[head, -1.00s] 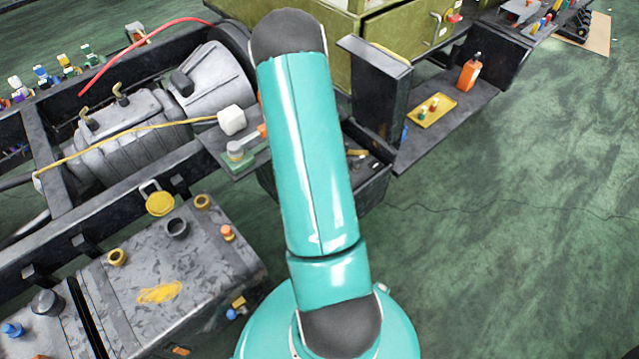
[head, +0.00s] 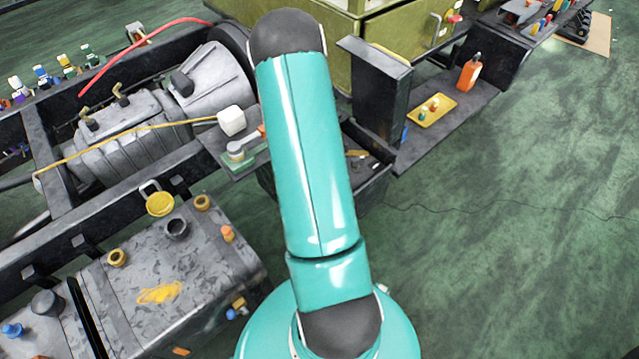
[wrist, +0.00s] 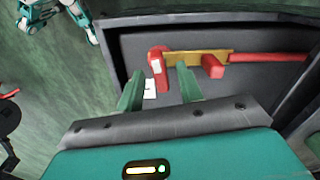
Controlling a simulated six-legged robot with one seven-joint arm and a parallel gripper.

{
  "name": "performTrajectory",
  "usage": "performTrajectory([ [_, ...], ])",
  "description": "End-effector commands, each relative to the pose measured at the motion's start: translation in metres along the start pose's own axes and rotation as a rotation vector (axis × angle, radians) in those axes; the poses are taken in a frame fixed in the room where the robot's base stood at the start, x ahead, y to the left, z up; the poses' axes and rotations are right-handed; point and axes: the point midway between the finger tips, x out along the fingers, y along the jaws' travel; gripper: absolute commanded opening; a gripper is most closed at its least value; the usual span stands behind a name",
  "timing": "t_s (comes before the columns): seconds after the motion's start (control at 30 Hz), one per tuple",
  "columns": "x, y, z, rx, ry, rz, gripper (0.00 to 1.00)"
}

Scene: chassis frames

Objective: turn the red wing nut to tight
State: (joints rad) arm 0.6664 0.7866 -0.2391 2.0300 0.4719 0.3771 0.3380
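In the wrist view, my gripper (wrist: 159,79) is open, with its two green fingers apart and nothing held between them. Beyond the fingertips, a red upright piece (wrist: 157,60) with a white label sits at the left end of a yellow bar (wrist: 192,58). A short red block (wrist: 213,67) sits further right on that bar. I cannot tell which red piece is the wing nut, or whether the fingers touch either. In the head view my arm hides the gripper, and no red wing nut can be made out there.
A dark frame wall (wrist: 205,17) borders the recess behind the bar. A red rod (wrist: 270,57) runs right from the bar. In the head view, a yellow tray (head: 432,110) and an orange bottle (head: 469,73) stand on a dark shelf.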

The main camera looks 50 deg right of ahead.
Motion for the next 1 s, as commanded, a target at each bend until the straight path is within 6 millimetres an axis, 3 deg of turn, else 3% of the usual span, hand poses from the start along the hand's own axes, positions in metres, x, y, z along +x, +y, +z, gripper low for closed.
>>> performTrajectory([
  [0.17,-0.024,-0.002,0.000,-0.001,0.003,-0.004,0.36],
  [0.6,-0.116,-0.002,0.000,-0.002,0.003,-0.005,0.36],
  [0.8,-0.134,-0.001,0.000,-0.001,0.002,-0.002,0.36],
  [1.0,-0.136,0.000,0.000,0.000,0.001,-0.001,0.36],
])
